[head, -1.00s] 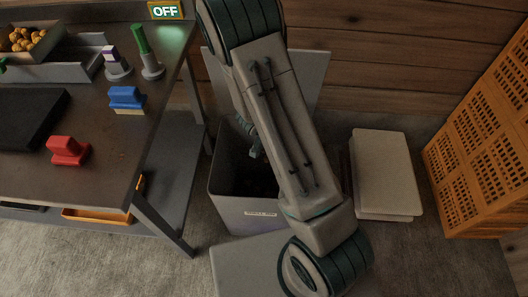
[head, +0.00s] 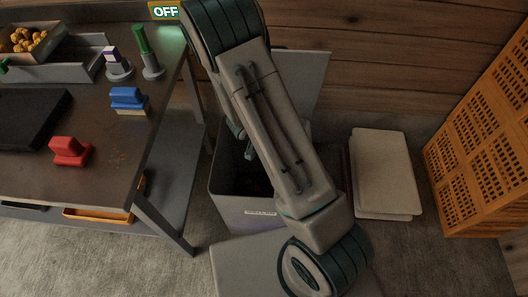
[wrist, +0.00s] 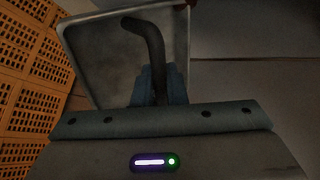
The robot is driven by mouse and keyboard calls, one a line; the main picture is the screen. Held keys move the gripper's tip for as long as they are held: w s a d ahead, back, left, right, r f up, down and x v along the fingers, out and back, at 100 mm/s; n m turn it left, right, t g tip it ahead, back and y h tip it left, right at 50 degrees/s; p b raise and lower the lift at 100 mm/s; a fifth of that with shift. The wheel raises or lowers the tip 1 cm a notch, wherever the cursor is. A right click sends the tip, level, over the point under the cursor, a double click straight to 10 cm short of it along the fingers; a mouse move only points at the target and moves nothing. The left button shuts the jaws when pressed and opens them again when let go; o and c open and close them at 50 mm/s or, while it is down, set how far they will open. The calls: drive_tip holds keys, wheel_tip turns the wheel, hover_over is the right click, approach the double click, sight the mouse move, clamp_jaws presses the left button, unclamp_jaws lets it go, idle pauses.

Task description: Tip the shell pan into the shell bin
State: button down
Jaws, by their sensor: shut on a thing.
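The shell pan (wrist: 112,62) is a shallow grey metal pan with a raised rim, filling the upper part of the wrist view. Its dark curved handle (wrist: 152,45) runs down between the blue fingers of my gripper (wrist: 161,84), which is shut on it. The pan is steeply tilted and I see no shells on its visible face. In the head view my gripper (head: 240,132) shows only partly beside my forearm, over the shell bin. The bin (head: 232,205) is a grey open box with a white label, dark inside, with faint brownish bits. My arm hides the pan there.
The workbench (head: 95,185) at left carries red and blue blocks, a green-handled tool and a tray of chestnuts (head: 30,40). Orange crates (head: 485,140) are stacked at right. Pale stacked slabs (head: 385,170) lie on the floor between bin and crates. An "OFF" sign (head: 164,11) is lit.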

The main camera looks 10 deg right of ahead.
drive_tip(key=shift+a+h, duration=0.4)
drive_tip(key=shift+h, duration=0.1)
drive_tip(key=shift+d+r, duration=0.1)
drive_tip(key=d+y+b, duration=0.1)
drive_tip(key=d+f+y+b, duration=0.1)
drive_tip(key=shift+d+f+m+y, duration=0.1)
drive_tip(key=shift+d+m+y, duration=0.15)
drive_tip(key=shift+m+y, duration=0.05)
drive_tip(key=shift+d+y+b, duration=0.25)
drive_tip(key=shift+y+b, duration=0.15)
drive_tip(key=shift+b, duration=0.15)
drive_tip(key=shift+a, duration=0.25)
drive_tip(key=d+y+b, duration=0.1)
drive_tip(key=b, duration=0.1)
drive_tip(key=d+f+y+b, duration=0.1)
drive_tip(key=b, duration=0.1)
drive_tip(key=shift+d+m, duration=0.1)
drive_tip(key=shift+m, duration=0.2)
drive_tip(key=shift+s+d+f+m+t+y+b, duration=0.15)
drive_tip(key=shift+d+m+y+b, duration=0.1)
drive_tip(key=shift+d+y+b, duration=1.55)
drive_tip(key=shift+s+d+f+m+t+y+b, duration=0.15)
drive_tip(key=shift+d+y+b, duration=0.45)
drive_tip(key=shift+d+b, duration=1.4)
drive_tip(key=shift+s+d+f+m+t+y+b, duration=0.1)
drive_tip(key=shift+s+d+m+t+y+b, duration=0.15)
drive_tip(key=shift+d+y+b, duration=1.7)
